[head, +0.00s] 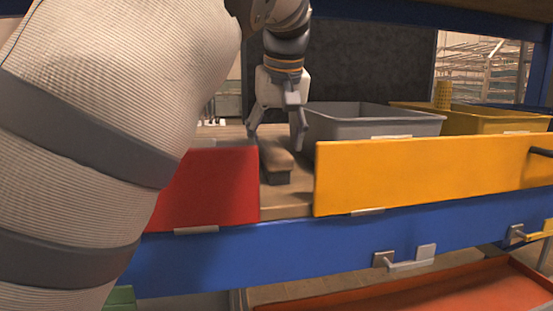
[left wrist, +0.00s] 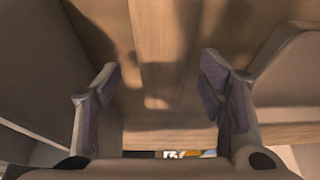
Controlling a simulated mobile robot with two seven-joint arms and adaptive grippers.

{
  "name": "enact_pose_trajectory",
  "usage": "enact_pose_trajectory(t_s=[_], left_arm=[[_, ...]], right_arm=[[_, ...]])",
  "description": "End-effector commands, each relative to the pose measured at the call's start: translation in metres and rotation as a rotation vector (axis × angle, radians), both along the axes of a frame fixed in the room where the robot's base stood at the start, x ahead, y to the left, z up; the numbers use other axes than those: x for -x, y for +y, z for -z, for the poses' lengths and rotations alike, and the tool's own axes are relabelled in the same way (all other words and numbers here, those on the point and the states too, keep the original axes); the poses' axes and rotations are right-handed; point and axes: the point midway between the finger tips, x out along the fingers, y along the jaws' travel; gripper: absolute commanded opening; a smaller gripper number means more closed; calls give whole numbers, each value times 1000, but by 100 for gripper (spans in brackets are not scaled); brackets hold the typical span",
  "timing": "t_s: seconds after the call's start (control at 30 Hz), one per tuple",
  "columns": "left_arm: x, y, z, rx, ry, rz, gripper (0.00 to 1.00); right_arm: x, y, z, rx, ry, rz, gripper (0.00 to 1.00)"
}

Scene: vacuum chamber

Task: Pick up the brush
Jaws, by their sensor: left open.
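The brush (head: 277,168) has a brown wooden top and a darker underside. It lies on the wooden shelf in the gap between the red panel and the yellow panel. My left gripper (head: 276,137) points down over it, open, with one finger to each side and nothing held. In the left wrist view, the brush (left wrist: 163,45) is a smooth wooden block between the spread fingertips (left wrist: 162,85), apart from both. Its far end runs out of the top of that view. My right gripper is not in view.
A grey bin (head: 370,125) stands close to the right of my left gripper, behind the yellow panel (head: 420,172). A red panel (head: 212,187) stands to the left. A yellow bin (head: 480,121) is farther right. A blue beam (head: 300,252) runs below.

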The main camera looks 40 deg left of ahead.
Motion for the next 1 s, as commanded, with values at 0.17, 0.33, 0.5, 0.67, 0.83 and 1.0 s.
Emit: enact_pose_trajectory(t_s=[0.17,0.33,0.5,0.67,0.83,1.0], left_arm=[[-2,10,26,0,-5,-1,63],[-4,11,31,-1,-4,0,63],[-4,11,31,0,-4,0,45],[-4,11,31,0,-4,0,9],[-4,11,31,0,-4,0,9],[-2,12,26,0,-6,0,9]], right_arm=[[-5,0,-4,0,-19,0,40],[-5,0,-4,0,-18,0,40],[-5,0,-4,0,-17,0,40],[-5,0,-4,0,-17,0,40],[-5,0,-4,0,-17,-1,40],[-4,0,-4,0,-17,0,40]])
